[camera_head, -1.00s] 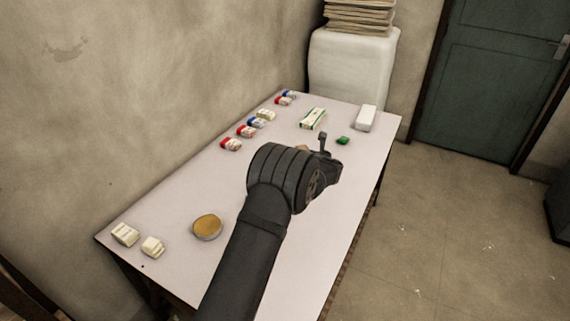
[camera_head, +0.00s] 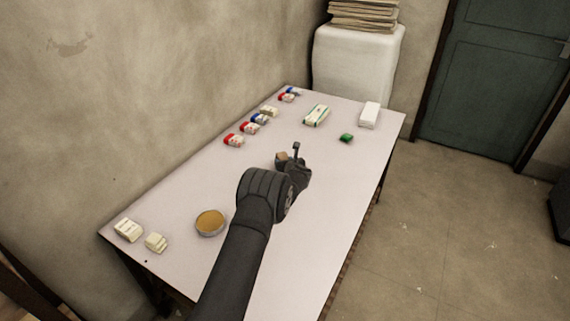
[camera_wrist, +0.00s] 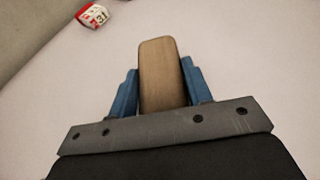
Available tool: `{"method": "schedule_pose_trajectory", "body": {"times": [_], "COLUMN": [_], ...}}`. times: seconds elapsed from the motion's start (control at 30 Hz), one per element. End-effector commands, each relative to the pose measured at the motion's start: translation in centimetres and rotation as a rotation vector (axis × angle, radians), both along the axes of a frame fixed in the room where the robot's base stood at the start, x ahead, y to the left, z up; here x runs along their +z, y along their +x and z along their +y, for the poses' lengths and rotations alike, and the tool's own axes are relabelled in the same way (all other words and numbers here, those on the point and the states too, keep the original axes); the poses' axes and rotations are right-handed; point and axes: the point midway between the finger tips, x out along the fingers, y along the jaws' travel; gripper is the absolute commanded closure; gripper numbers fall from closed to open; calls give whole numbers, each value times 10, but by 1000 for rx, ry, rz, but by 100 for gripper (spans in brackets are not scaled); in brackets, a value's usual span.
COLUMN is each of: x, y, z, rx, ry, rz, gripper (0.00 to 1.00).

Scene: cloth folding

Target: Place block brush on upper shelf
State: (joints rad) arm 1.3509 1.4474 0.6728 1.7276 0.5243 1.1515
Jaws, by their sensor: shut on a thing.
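The block brush shows in the wrist view as a brown, wooden-looking block (camera_wrist: 162,75) with rounded corners, between the two blue fingers of my gripper (camera_wrist: 160,92). My gripper is shut on it. In the head view, a small brown part of the brush (camera_head: 283,157) shows beside my gripper (camera_head: 290,165), over the middle of the table. I cannot tell whether the brush touches the tabletop or is just above it. Bristles are not visible. No upper shelf is in view.
The pale table (camera_head: 180,185) holds several small red, blue and white boxes along the wall side. A white-green box (camera_head: 316,115), a white block (camera_head: 369,115) and a green item (camera_head: 346,138) lie at the far end. A round tin (camera_head: 210,222) and cream blocks (camera_head: 128,229) lie near.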

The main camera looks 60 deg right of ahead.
Motion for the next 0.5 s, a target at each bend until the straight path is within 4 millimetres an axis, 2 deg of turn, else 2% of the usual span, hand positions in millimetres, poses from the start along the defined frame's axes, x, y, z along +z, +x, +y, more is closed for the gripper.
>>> {"method": "schedule_pose_trajectory", "body": {"times": [0.07, 0.4, 0.43, 0.5], "x": [-7, -11, -12, -11], "y": [0, 0, 0, 0], "z": [0, 0, 0, 0], "rx": [0, 0, 0, 0], "ry": [-1, 0, 0, -1], "rz": [-1, -1, -1, -1], "gripper": [84, 84, 53, 39]}}
